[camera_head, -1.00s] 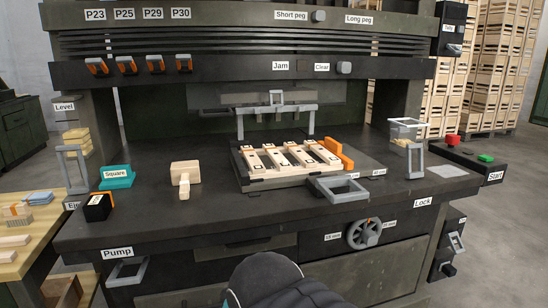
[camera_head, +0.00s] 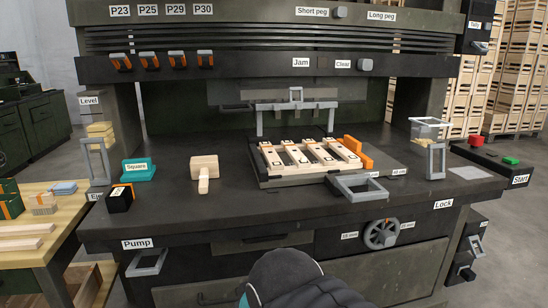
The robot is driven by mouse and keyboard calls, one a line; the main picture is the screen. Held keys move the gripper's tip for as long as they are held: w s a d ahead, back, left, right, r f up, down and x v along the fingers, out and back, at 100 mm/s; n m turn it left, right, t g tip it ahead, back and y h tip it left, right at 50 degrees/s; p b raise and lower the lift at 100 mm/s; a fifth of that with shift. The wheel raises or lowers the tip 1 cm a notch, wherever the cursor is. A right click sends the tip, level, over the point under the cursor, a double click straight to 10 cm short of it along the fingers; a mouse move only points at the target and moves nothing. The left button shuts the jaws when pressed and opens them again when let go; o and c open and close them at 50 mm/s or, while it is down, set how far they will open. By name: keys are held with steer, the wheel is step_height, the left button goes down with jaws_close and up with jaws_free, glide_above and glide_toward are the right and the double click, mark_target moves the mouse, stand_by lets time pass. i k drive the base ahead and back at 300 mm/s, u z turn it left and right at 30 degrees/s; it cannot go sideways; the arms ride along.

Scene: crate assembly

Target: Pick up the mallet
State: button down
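The mallet (camera_head: 204,169) is pale wood and lies on the dark bench top, left of the middle. Its block head is at the back and its short handle points toward me. Nothing touches it. A dark rounded part of my own arm (camera_head: 285,280) shows at the bottom middle, in front of the bench. My gripper's fingers are not in view.
A teal square (camera_head: 139,169) and a black box (camera_head: 120,198) stand left of the mallet. A fixture with wooden slats (camera_head: 262,180) and a grey handle (camera_head: 357,188) sit to its right. The bench top around the mallet is clear. A wooden side table (camera_head: 45,243) stands at left.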

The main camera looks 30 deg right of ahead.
mark_target(203, 169)
steer(key=k, duration=1.05)
steer(key=u, duration=0.75)
steer(key=i, duration=1)
steer(key=z, duration=0.65)
steer(key=i, duration=0.65)
steer(key=z, duration=0.7)
